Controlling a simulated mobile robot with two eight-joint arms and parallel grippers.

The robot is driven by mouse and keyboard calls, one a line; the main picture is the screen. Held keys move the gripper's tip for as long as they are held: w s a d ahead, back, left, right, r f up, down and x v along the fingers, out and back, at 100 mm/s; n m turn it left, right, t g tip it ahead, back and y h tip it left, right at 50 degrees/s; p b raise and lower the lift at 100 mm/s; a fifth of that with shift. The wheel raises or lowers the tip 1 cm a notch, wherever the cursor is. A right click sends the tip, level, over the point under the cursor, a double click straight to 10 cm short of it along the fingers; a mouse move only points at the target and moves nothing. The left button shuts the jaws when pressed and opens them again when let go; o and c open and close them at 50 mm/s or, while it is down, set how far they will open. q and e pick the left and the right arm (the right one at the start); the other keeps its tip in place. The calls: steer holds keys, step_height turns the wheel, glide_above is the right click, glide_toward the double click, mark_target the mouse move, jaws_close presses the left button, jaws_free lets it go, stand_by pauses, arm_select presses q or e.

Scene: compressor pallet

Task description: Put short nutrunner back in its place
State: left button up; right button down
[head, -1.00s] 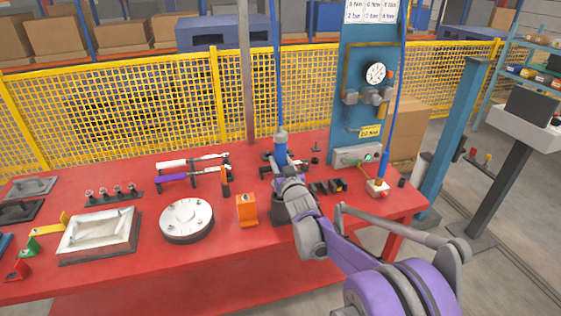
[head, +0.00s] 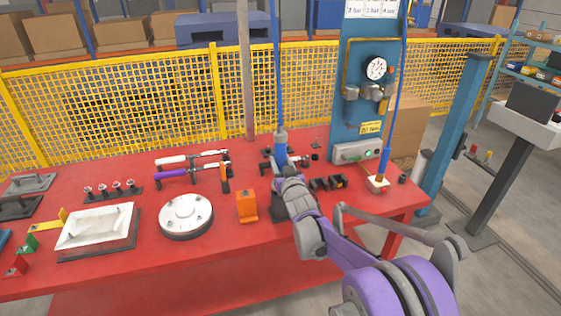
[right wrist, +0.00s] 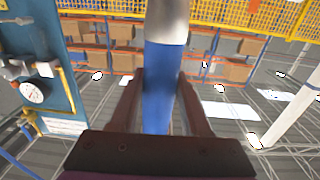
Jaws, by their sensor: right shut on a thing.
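A blue nutrunner (head: 281,152) with a grey top hangs upright on a blue hose above the red bench; I take it to be the short one. My right gripper (head: 283,167) is shut around its blue body. In the right wrist view the blue body (right wrist: 158,85) with its silver end stands between the two brown fingers. Its lower end is hidden behind my gripper and wrist in the head view. A dark stand (head: 280,207) shows partly behind my wrist. My left gripper is out of view.
Another blue tool (head: 385,160) on a hose stands on a white block at the right. A black block (head: 327,183), an orange holder (head: 247,207) and a round flange (head: 186,215) are near my wrist. A blue gauge panel (head: 360,110) rises behind.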

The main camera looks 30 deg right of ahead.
steer(key=shift+f+b, duration=0.75)
steer(key=shift+f, duration=0.4)
steer(key=shift+c, duration=1.8)
jaws_free()
steer(key=shift+o, duration=0.3)
steer(key=shift+f, duration=0.1)
steer(key=shift+s, duration=0.1)
steer(key=v, duration=1)
steer(key=shift+s+a, duration=0.2)
steer(key=shift+s, duration=0.1)
